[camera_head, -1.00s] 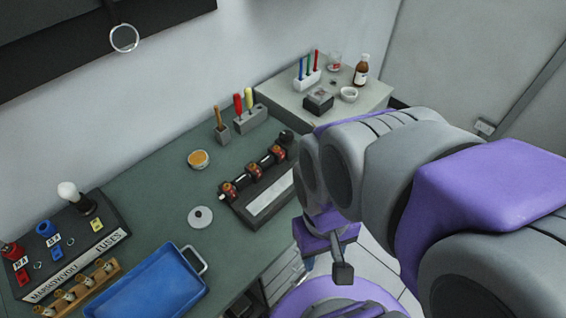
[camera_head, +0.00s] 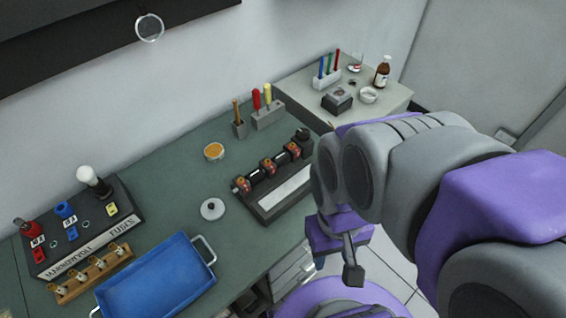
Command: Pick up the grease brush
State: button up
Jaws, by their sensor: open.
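A brush with a thin wooden handle (camera_head: 236,110) stands upright in a small grey holder (camera_head: 240,130) at the back of the green workbench; its bristles are hidden. It appears to be the grease brush. An open round tin with orange contents (camera_head: 214,152) sits in front of it, and a pale round lid (camera_head: 212,209) lies nearer. My gripper (camera_head: 336,268) hangs open and empty beyond the bench's front edge, to the right of and well apart from the brush. My arm partly hides the gripper.
A grey block with red and yellow-handled tools (camera_head: 268,117) stands right of the brush. A dark device with rollers (camera_head: 270,180) lies between the brush and my gripper. A blue tray (camera_head: 158,280) and fuse board (camera_head: 80,225) are left. A side table (camera_head: 385,107) is back right.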

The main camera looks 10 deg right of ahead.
aim_at(235, 106)
jog(key=i+l+u, duration=0.15)
jog(key=l+u, duration=0.15)
jog(key=i+l+u, duration=0.1)
jog(key=l+u, duration=0.2)
jog(key=l, duration=0.15)
jog(key=l+u, duration=0.3)
jog(key=i+l, duration=0.05)
jog(key=l, duration=0.05)
